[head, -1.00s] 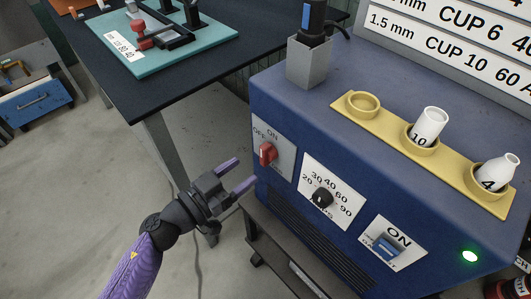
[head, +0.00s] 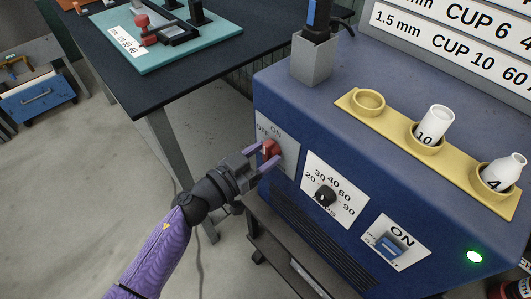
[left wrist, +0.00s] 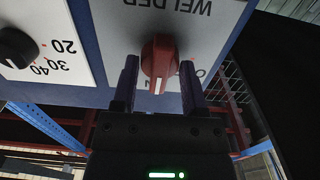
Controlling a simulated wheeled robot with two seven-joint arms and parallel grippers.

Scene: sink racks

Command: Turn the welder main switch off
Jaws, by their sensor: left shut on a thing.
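The red welder main switch (head: 270,149) is a knob on a white plate at the left end of the blue welder's front. ON is printed above it and OFF to its left. In the left wrist view the plate is upside down, and the knob (left wrist: 158,62) has its white mark towards the ON side. My left gripper (head: 266,156) is at the plate, shut on the knob with one purple finger on each side. The same fingers show in the left wrist view (left wrist: 158,72). My right gripper is not in view.
The black amps dial (head: 325,195) and a blue rocker switch (head: 389,245) marked ON sit to the right. A green light (head: 474,256) glows at the far right. A yellow cup rack (head: 395,120) is on top. A dark table (head: 150,95) stands to the left.

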